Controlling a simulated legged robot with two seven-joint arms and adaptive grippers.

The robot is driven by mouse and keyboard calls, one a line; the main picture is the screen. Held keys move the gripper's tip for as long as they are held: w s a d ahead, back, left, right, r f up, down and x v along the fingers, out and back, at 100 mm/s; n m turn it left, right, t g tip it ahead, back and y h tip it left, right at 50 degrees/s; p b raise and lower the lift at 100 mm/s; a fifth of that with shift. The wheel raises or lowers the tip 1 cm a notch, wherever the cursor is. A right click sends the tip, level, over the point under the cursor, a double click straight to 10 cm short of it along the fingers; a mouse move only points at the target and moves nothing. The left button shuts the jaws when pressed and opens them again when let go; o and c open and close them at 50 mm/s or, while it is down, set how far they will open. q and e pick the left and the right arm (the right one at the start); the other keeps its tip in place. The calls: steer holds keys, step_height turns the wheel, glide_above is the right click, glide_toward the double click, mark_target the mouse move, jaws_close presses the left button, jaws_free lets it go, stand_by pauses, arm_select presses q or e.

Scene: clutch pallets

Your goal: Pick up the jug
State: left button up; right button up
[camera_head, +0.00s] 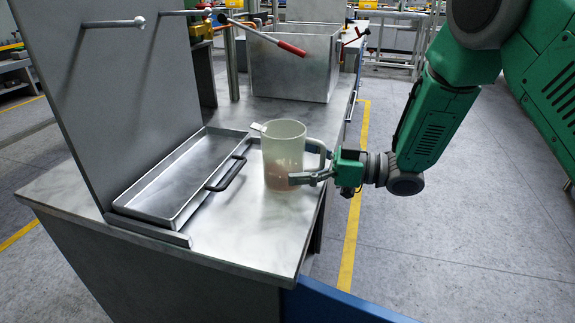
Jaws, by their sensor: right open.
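The jug (281,158) is a translucent, whitish vessel with a spout at its upper left. It stands upright on the metal workbench (245,238), near the bench's right edge. My right gripper (316,163) reaches in from the right and is open at the jug's right, handle side. One grey finger overlaps the jug's lower right in the picture. I cannot tell whether the fingers touch the jug. The handle is partly hidden by the gripper or hard to tell from it. My left gripper is not in view.
A shallow metal tray (150,215) with a dark handle lies left of the jug, against an upright grey panel (105,80) with pegs. The bench front is clear.

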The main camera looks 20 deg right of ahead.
steer(key=shift+w+a, duration=0.25)
steer(key=shift+a, duration=0.3)
steer(key=shift+d, duration=0.1)
steer(key=c, duration=1.5)
steer(key=shift+r, duration=0.15)
